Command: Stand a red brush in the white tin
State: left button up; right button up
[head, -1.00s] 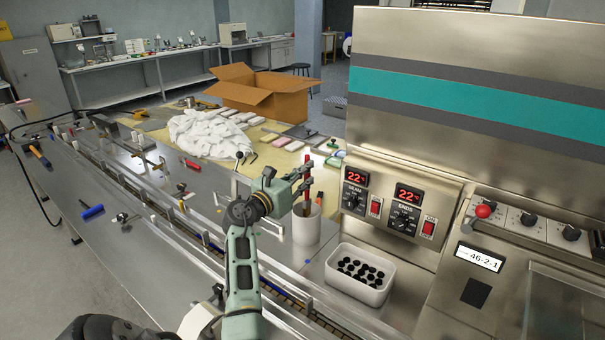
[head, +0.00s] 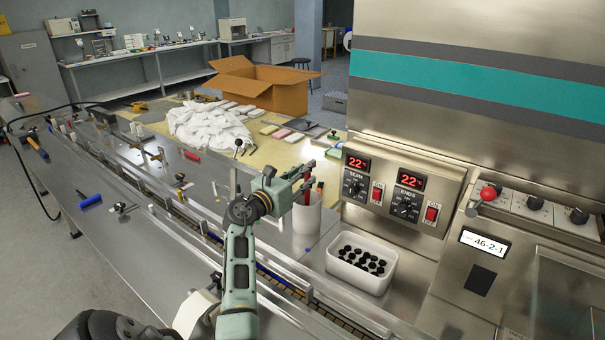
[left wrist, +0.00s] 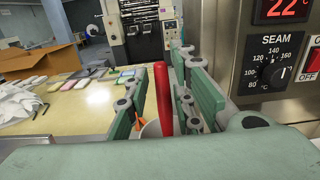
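The white tin (head: 307,220) stands upright on the metal deck beside the machine's control panel. A red brush handle (head: 307,196) stands upright at the tin's mouth; its lower end is hidden inside. In the left wrist view the red handle (left wrist: 162,100) rises between my two fingers, with a gap on at least the left side. My left gripper (head: 312,175) is open just above the tin, its fingers on either side of the handle. My right gripper is not in view.
A white tub of black caps (head: 362,270) stands in front of the tin. The control panel (head: 400,190) is close on the right. A conveyor rail (head: 185,215) runs along the left. A cardboard box (head: 265,85) and white cloth (head: 208,125) lie behind.

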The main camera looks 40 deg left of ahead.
pick_arm(q)
jog(key=shift+o, duration=1)
jog(key=s+d, duration=0.1)
jog(key=s, duration=1.1)
jog(key=shift+d+f, duration=0.2)
